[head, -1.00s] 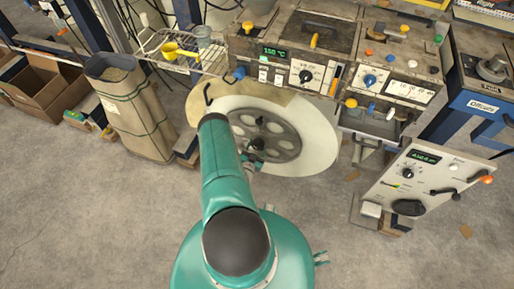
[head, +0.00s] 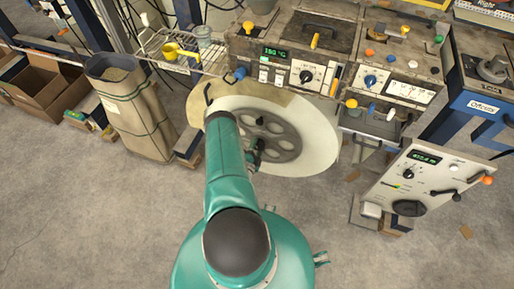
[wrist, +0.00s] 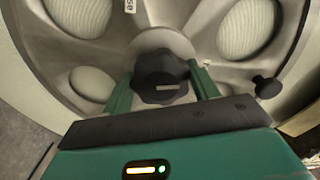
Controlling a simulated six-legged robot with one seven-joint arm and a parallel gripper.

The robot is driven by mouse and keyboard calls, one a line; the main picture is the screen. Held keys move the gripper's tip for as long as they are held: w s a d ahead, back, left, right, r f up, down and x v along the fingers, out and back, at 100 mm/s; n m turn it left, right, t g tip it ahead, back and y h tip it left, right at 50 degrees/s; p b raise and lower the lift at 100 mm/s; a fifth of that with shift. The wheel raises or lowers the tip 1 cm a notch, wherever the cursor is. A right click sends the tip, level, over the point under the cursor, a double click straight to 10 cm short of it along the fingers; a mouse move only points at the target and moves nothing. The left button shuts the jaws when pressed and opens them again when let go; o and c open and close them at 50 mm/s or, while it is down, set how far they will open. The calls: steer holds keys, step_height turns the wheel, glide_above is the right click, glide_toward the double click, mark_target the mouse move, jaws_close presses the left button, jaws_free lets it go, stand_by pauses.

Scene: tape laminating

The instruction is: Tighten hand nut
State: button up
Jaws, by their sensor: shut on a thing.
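The hand nut (wrist: 160,76) is a black lobed knob at the hub of the grey spoked wheel (wrist: 205,22), seen in the wrist view. My gripper (wrist: 163,88) has its two green fingers on either side of the nut, shut on it. In the head view the wheel (head: 283,135) sits in the middle of a large cream tape roll (head: 318,140). My teal arm reaches up to the wheel and hides its lower left part. The nut itself is mostly hidden there by the arm's end.
A small black knob (wrist: 267,86) sticks out right of my gripper in the wrist view. A machine panel with dials (head: 308,75) stands above the roll. A tilted white control box (head: 420,180) is at right, a tall bin (head: 128,105) at left. The floor in front is clear.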

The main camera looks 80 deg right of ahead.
steer(key=shift+m, duration=1.3)
steer(key=o, duration=1)
steer(key=shift+a, duration=0.15)
steer(key=a, duration=0.4)
steer(key=w+a, duration=0.1)
steer(key=a, duration=0.8)
steer(key=shift+w+a, duration=0.15)
steer(key=shift+a, duration=0.15)
steer(key=shift+w+d+r, duration=0.1)
